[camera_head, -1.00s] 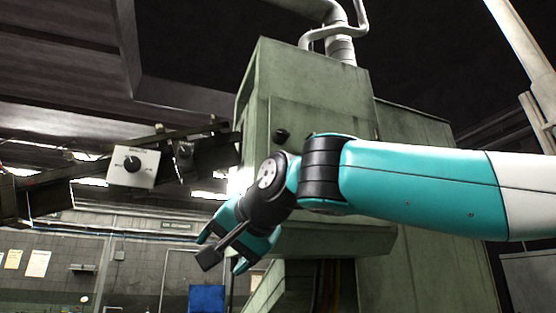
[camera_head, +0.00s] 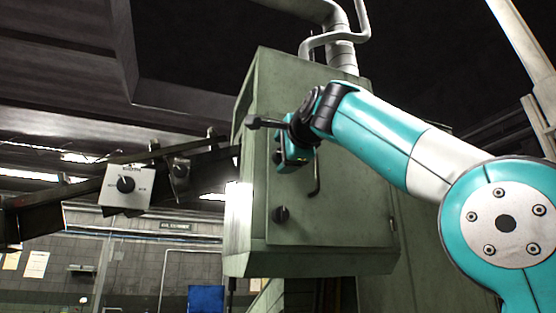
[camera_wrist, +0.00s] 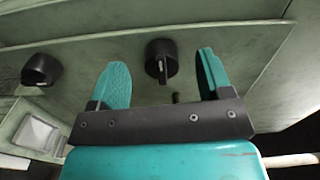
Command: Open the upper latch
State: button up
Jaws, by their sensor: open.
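The green cabinet door (camera_head: 345,215) carries two black latches. The upper latch (camera_head: 277,157) is partly covered by my gripper (camera_head: 292,157) in the head view. In the wrist view the upper latch (camera_wrist: 161,56) is a round black knob with a raised bar, lying between and beyond the fingertips of my gripper (camera_wrist: 163,78). The teal fingers are open, one to each side, and appear not to touch it. The lower latch (camera_head: 281,214) is clear of my gripper; it also shows at the left of the wrist view (camera_wrist: 41,70).
A thin door handle (camera_head: 316,178) is just right of my gripper. A grey control box (camera_head: 126,187) with a black knob hangs on a dark beam left of the cabinet. Pipes (camera_head: 342,50) rise from the cabinet top. The space below my gripper, before the door, is clear.

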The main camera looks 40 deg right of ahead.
jog(key=shift+w+d+r+n, duration=0.1)
jog(key=shift+w+r+n, duration=0.1)
jog(key=shift+w+n, duration=0.35)
jog(key=n, duration=0.6)
jog(key=n+p, duration=0.1)
jog(key=n, duration=0.3)
jog(key=shift+s+f, duration=0.1)
jog(key=shift+s, duration=0.2)
